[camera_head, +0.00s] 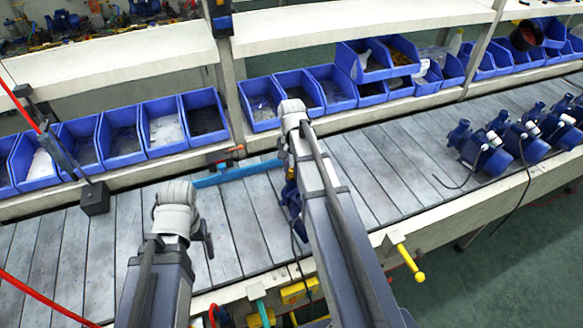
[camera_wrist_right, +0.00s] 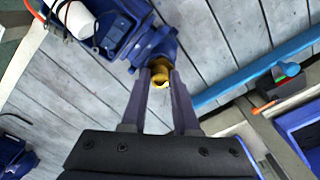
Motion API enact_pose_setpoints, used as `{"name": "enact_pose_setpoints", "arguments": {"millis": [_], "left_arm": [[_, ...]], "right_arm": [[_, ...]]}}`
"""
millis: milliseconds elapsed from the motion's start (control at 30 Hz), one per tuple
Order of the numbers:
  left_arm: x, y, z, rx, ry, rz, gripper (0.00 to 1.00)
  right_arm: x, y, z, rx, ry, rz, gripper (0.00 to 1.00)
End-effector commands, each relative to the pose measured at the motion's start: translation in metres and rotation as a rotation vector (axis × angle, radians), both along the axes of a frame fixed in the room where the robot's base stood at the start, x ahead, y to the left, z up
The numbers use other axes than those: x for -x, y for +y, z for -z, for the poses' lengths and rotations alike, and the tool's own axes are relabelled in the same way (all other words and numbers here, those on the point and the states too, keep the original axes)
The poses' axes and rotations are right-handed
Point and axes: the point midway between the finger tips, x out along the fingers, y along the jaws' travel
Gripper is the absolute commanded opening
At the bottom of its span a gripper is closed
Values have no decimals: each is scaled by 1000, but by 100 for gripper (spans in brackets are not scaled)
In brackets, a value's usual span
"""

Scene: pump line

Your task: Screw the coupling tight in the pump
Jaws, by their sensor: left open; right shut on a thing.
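The brass-coloured coupling (camera_wrist_right: 160,79) sits between the fingertips of my right gripper (camera_wrist_right: 161,74) in the right wrist view. The gripper is shut on it, at the flanged mouth of the blue pump (camera_wrist_right: 122,28). How deep the coupling sits in the mouth cannot be told.
A blue bar (camera_head: 235,174) runs along the conveyor (camera_head: 240,230). Blue bins (camera_head: 122,135) line the back edge under a white shelf. Several blue pumps (camera_head: 483,152) stand at the right. A red cable hangs at the left. A yellow-handled part (camera_head: 408,262) juts from the front edge.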

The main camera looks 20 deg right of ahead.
Motion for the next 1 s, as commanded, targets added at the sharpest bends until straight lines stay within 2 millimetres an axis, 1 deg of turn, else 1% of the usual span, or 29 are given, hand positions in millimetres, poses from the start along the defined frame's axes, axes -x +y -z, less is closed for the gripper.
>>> {"name": "enact_pose_setpoints", "arguments": {"millis": [267,533,633,867,1000], "left_arm": [[0,0,0,0,0,0,88],[0,0,0,0,0,0,88],[0,0,0,0,0,0,88],[0,0,0,0,0,0,88],[0,0,0,0,0,0,88]], "right_arm": [[0,0,0,0,0,15,0],[0,0,0,0,0,264,0],[0,0,0,0,0,300,0],[0,0,0,0,0,303,0],[0,0,0,0,0,373,0]]}}
